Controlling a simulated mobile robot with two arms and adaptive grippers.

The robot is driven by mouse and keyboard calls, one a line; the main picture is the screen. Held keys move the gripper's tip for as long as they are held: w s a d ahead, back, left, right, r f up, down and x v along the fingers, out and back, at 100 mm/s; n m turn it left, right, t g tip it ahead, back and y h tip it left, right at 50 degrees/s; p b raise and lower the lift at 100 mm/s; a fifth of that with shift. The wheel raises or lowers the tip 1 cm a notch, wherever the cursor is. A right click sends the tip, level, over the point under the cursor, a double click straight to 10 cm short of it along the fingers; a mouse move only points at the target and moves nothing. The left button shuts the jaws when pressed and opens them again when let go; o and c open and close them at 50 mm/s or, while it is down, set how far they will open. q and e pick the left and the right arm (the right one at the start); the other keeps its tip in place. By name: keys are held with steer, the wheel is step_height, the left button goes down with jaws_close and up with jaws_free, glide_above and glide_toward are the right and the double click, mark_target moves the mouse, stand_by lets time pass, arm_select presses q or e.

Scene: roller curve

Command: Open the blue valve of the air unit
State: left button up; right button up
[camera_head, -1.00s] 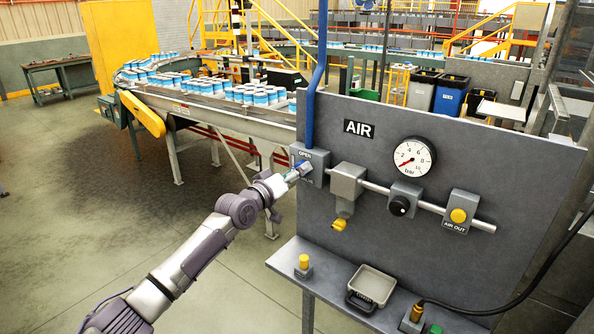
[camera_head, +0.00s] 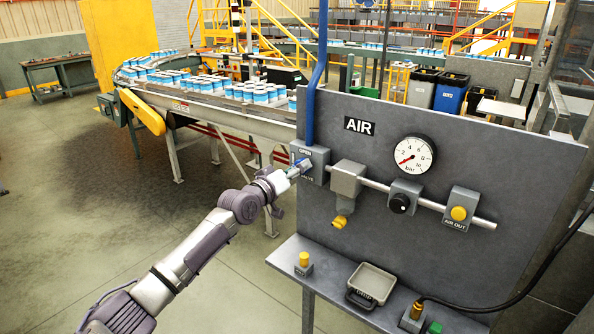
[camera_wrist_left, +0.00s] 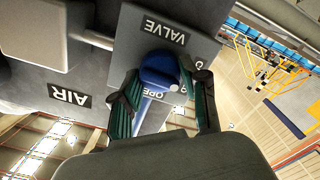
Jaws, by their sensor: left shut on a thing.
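The air unit is a grey upright panel (camera_head: 450,160) with a grey valve box (camera_head: 314,161) at its left edge, marked OPEN at the top. The blue valve (camera_wrist_left: 158,72) is a round blue knob with a handle, seen close in the left wrist view. My left gripper (camera_head: 297,168) is at the front of the valve box. In the left wrist view my left gripper (camera_wrist_left: 160,105) has its two green-padded fingers on either side of the blue handle, shut on it. The fingers and palm hide part of the handle. My right gripper is not in view.
A gauge (camera_head: 413,155), a black knob (camera_head: 399,203) and a yellow AIR OUT button (camera_head: 459,213) are on the panel. A shelf below bears a small grey tray (camera_head: 373,280) and a yellow-topped button (camera_head: 304,260). A can conveyor (camera_head: 240,113) runs behind.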

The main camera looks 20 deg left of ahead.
arm_select(q)
steer(key=m+b, duration=0.3)
steer(key=m, duration=0.1)
steer(key=shift+f+b, duration=0.15)
steer(key=shift+b, duration=0.15)
steer(key=shift+m+p, duration=0.5)
steer(key=shift+m, duration=6.4)
steer(key=o, duration=1.1)
steer(key=shift+o, duration=0.2)
